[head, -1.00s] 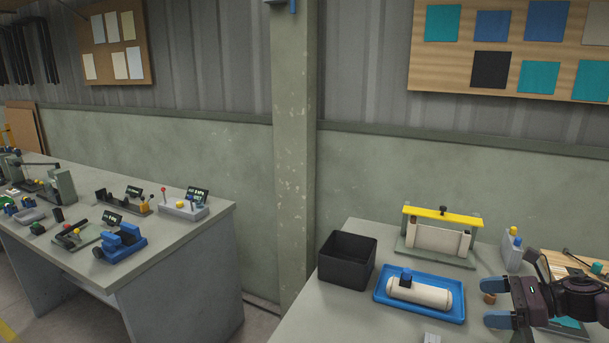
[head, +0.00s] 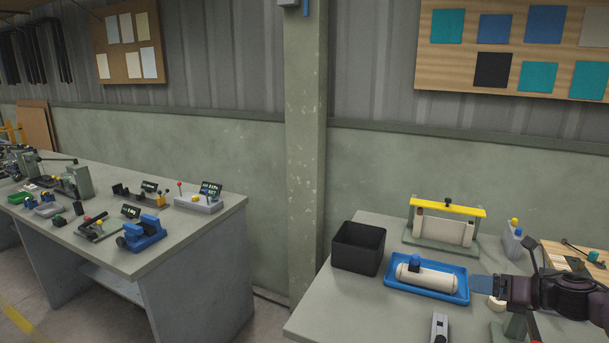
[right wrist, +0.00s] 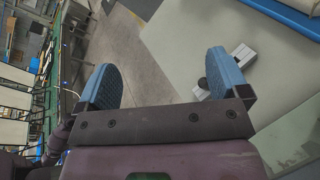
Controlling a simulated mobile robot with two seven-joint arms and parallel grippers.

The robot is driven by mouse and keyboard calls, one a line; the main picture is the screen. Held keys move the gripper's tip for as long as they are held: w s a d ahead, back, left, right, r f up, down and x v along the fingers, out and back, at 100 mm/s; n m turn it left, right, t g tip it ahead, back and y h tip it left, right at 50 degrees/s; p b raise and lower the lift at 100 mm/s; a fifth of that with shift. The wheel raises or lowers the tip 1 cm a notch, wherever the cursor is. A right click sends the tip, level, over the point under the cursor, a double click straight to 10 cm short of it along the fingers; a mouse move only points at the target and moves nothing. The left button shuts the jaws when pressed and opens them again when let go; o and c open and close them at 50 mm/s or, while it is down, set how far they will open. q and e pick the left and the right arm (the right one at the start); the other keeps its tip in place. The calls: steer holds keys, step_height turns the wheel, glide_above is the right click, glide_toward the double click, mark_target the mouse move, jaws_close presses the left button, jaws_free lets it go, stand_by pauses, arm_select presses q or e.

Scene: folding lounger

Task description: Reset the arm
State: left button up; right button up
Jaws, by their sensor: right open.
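My right gripper (head: 486,294) comes in from the right over the near bench in the head view, beside the right end of the blue tray (head: 392,283). In the right wrist view its two blue fingers (right wrist: 164,82) stand wide apart with nothing between them. A small grey and black device (head: 439,327) sits near the front of the bench; a similar device (right wrist: 240,56) shows beyond one finger in the right wrist view. My left gripper is not in view.
A black open bin (head: 359,248) stands left of the tray. A frame with a yellow bar (head: 447,206) is behind it. A wooden board (head: 565,256) lies at right. Another bench (head: 205,225) with several fixtures stands at left, beyond a floor gap.

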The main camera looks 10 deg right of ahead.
steer(key=s+a+f+m+t+h+b, duration=0.4)
steer(key=a+f+m, duration=0.95)
steer(key=m, duration=0.85)
steer(key=s+a+f+m+g+h+b, duration=0.2)
steer(key=s+f+m+b, duration=0.1)
steer(key=s+f+m, duration=0.4)
steer(key=s+a+f+m+g+h+b, duration=0.1)
steer(key=s+a+f+m+h+b, duration=0.2)
steer(key=s+f+m, duration=0.4)
steer(key=s+f, duration=0.7)
steer(key=s, duration=0.1)
steer(key=shift+s+a+m+g, duration=0.2)
steer(key=shift+m+g, duration=0.1)
steer(key=shift+g, duration=0.1)
